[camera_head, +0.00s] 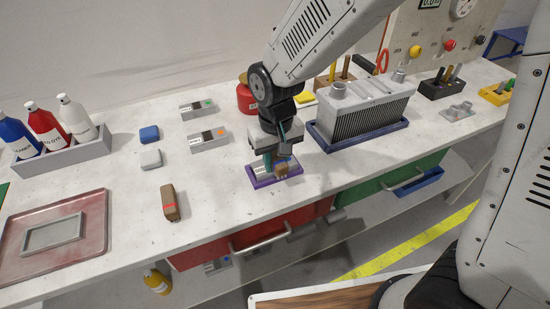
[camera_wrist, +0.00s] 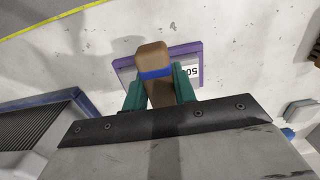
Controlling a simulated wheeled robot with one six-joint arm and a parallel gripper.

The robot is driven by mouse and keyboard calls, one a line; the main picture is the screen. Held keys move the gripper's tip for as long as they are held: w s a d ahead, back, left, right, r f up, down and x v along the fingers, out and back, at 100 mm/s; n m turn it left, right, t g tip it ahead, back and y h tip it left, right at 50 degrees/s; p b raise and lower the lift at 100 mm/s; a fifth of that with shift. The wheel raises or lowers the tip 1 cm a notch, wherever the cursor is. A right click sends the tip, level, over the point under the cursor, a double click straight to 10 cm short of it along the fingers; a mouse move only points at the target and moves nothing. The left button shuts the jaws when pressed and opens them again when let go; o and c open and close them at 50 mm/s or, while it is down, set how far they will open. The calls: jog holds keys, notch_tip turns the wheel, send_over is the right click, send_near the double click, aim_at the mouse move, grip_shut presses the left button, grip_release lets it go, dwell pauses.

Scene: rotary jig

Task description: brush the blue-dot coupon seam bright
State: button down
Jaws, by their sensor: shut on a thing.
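My gripper (camera_head: 279,160) is shut on a wooden brush with a blue band (camera_head: 282,170). The brush also shows between the green fingers in the wrist view (camera_wrist: 151,58). It is over a purple-rimmed tray (camera_head: 260,184), which shows behind it in the wrist view (camera_wrist: 186,49). A pale piece with a printed label (camera_wrist: 188,72) lies in the tray, partly covered by the brush and fingers. No blue dot shows on it. I cannot tell whether the brush touches it. Two grey coupons lie further back, one with a green mark (camera_head: 198,109), one with an orange mark (camera_head: 208,136).
A red-banded brush (camera_head: 171,203) lies on the bench left of my gripper. A finned grey block (camera_head: 365,108) in a blue tray stands close on the right. Bottles in a grey rack (camera_head: 85,153) and a reddish tray (camera_head: 95,225) are at left.

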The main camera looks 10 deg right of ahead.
jog(key=r, duration=0.3)
jog(key=shift+d+r, duration=0.1)
jog(key=shift+d, duration=0.1)
jog(key=shift+r, duration=2.4)
